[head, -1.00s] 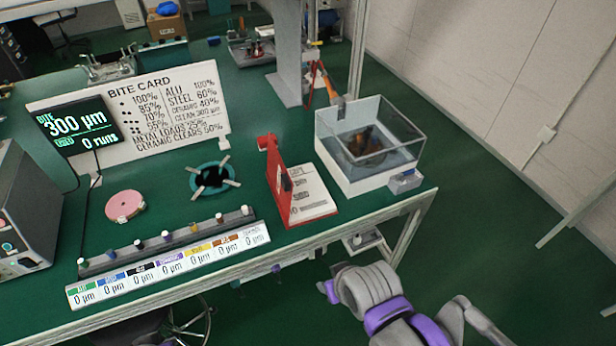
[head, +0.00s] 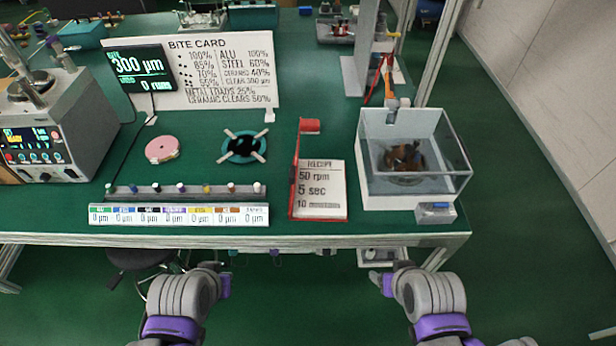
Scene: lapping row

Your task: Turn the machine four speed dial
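A grey lapping machine (head: 66,125) stands at the left end of the green bench. Its front panel (head: 35,146) has a small lit screen and several coloured buttons or knobs. I cannot read a machine number on it or tell which control is a speed dial. My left gripper (head: 222,282) is in front of the bench, below the front edge and well right of the machine. My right gripper (head: 378,281) is also below the bench edge, further right. Both are apart from the bench items; their fingers are too small and turned to judge.
On the bench are a recipe card (head: 320,190) with a red stand reading 50 rpm and 5 sec, a bite card (head: 222,70), a dark display (head: 142,72), a pink disc (head: 162,149), a teal ring (head: 233,158), a row of coloured pegs (head: 180,190) and a clear-walled tank (head: 385,190).

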